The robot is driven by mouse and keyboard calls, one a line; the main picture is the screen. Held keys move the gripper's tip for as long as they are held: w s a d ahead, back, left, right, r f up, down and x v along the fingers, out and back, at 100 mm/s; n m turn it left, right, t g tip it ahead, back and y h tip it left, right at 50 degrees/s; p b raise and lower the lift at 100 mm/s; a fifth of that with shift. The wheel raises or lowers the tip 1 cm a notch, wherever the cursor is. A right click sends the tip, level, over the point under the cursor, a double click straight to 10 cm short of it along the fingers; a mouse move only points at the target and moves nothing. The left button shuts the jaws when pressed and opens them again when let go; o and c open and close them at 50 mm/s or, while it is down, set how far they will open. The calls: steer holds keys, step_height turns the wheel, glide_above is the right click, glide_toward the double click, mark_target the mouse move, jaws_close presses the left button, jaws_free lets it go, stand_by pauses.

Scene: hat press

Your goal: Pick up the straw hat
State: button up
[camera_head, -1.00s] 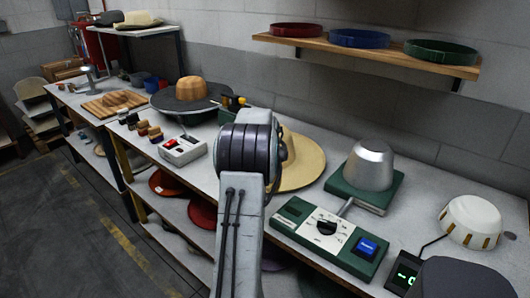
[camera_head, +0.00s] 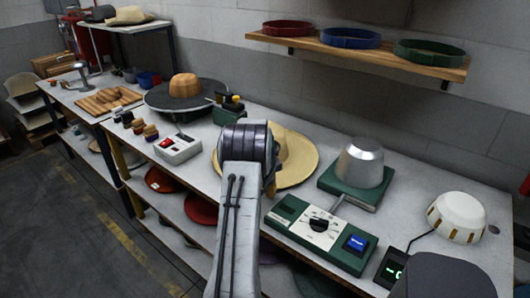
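A pale straw hat (camera_head: 299,160) with a wide brim lies on the workbench in the middle of the view. My arm crosses in front of it and hides its left part. Some brim also shows to the left of the arm. My gripper is hidden behind my own arm, so its fingers and their distance from the hat cannot be seen. Another pale hat (camera_head: 130,15) rests on the raised stand at the far left.
Right of the straw hat are a metal dome on a green base (camera_head: 360,165), a control box (camera_head: 322,232) and a white dome (camera_head: 457,217). At left are a white switch box (camera_head: 177,149) and a brown crown on a dark disc (camera_head: 186,88). A wooden shelf (camera_head: 355,54) holds coloured rings.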

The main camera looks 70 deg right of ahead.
jaws_close()
steer(key=shift+r, duration=0.2)
stand_by(0.5)
step_height(320, 180, up, 18)
steer(key=b, duration=0.2)
stand_by(0.4)
steer(key=shift+f, duration=0.1)
steer(key=c, duration=0.5)
jaws_free()
steer(key=shift+c, duration=0.2)
jaws_close()
